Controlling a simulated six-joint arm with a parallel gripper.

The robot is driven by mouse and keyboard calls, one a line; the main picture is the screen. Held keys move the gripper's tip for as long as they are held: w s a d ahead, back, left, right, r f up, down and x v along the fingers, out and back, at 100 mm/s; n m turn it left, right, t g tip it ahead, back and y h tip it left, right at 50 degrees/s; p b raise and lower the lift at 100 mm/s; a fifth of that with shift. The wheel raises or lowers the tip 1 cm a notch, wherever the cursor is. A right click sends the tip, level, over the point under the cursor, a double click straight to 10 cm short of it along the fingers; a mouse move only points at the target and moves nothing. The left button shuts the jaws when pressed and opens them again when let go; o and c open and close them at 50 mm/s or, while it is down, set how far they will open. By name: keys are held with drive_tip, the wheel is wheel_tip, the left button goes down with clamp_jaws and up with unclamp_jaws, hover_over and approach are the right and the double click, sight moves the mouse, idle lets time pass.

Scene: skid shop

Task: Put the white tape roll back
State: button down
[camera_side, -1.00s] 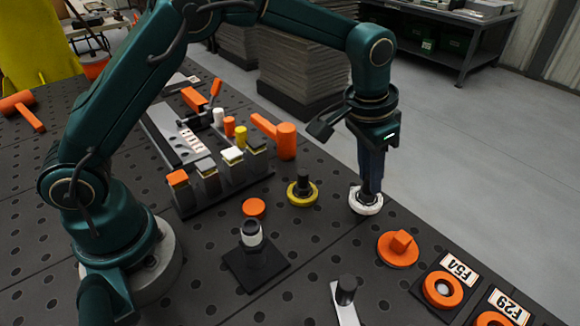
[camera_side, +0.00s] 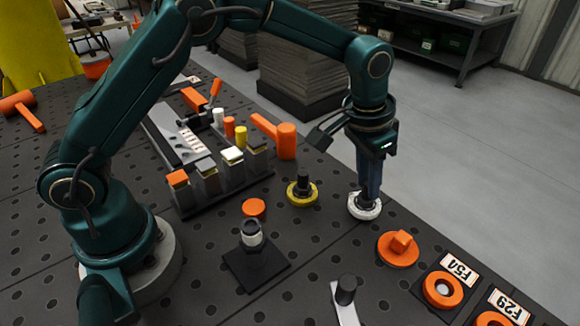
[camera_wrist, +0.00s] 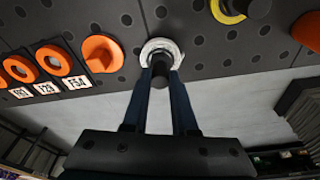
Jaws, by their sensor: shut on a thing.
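The white tape roll (camera_side: 366,215) is at the table edge, a white ring around a dark upright knob. In the wrist view the white tape roll (camera_wrist: 150,50) shows at the fingertips, with the dark knob in its middle. My gripper (camera_side: 367,192) points straight down and is shut on the roll by this knob. In the wrist view my gripper (camera_wrist: 161,76) has a finger on each side of the knob. I cannot tell whether the roll touches the table or is just above it.
A yellow ring with a dark knob (camera_side: 302,199) is left of the roll. An orange knobbed disc (camera_side: 398,253) and labelled plates with orange rings (camera_side: 443,290) lie to the right.

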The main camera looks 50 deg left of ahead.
drive_tip(key=shift+f, duration=0.75)
drive_tip(key=shift+c, duration=1.9)
unclamp_jaws()
drive_tip(key=shift+r, duration=0.15)
drive_tip(key=shift+s+a+r, duration=0.1)
drive_tip(key=shift+s+r, duration=0.05)
drive_tip(key=shift+r, duration=0.55)
drive_tip(key=shift+s+r, duration=0.15)
drive_tip(key=shift+r, duration=2.55)
